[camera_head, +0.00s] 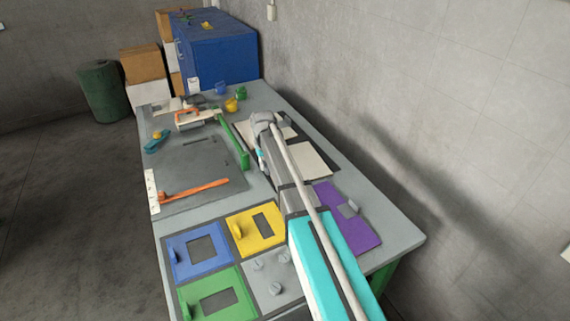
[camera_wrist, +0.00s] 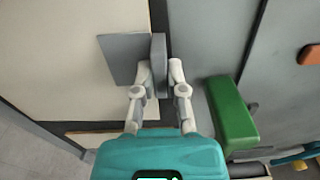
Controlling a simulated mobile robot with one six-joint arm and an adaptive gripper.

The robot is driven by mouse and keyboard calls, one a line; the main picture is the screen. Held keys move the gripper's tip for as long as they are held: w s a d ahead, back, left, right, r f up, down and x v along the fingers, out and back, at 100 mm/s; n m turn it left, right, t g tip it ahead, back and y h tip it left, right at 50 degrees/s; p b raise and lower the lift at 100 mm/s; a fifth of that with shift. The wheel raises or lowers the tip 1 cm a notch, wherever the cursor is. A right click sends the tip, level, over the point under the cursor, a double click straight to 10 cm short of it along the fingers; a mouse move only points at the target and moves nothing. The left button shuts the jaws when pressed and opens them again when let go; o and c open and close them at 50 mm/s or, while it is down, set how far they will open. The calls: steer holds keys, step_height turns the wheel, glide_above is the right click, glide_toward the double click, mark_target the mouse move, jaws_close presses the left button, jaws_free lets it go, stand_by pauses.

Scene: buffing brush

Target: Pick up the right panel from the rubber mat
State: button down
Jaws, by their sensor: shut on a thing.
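The cream panel (camera_wrist: 70,50) lies flat under my gripper in the wrist view, with a grey plate (camera_wrist: 120,58) and an upright grey tab (camera_wrist: 159,58) near its edge. My gripper (camera_wrist: 160,75) has one finger on each side of the tab and is shut on it. In the head view the cream panel (camera_head: 315,160) shows partly behind my arm, on the dark rubber mat (camera_head: 332,177). My fingertips are hidden there. Another cream piece (camera_wrist: 95,141) lies beyond a dark strip in the wrist view. I cannot tell whether the panel touches the mat.
A purple panel (camera_head: 350,235), a yellow panel (camera_head: 245,233) and a blue panel (camera_head: 185,264) lie nearer. An orange tool (camera_head: 195,189) lies on the grey board (camera_head: 190,165).

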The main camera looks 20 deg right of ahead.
steer(key=shift+r, duration=0.1)
step_height(320, 180, up, 2)
steer(key=p, duration=0.2)
steer(key=shift+r+p, duration=0.25)
steer(key=shift+p, duration=0.1)
steer(key=s+a+r+p, duration=0.6)
steer(key=s+r+p, duration=0.4)
steer(key=s, duration=0.2)
steer(key=shift+s+a+r, duration=0.15)
steer(key=shift+s+a, duration=0.05)
steer(key=shift+s, duration=0.05)
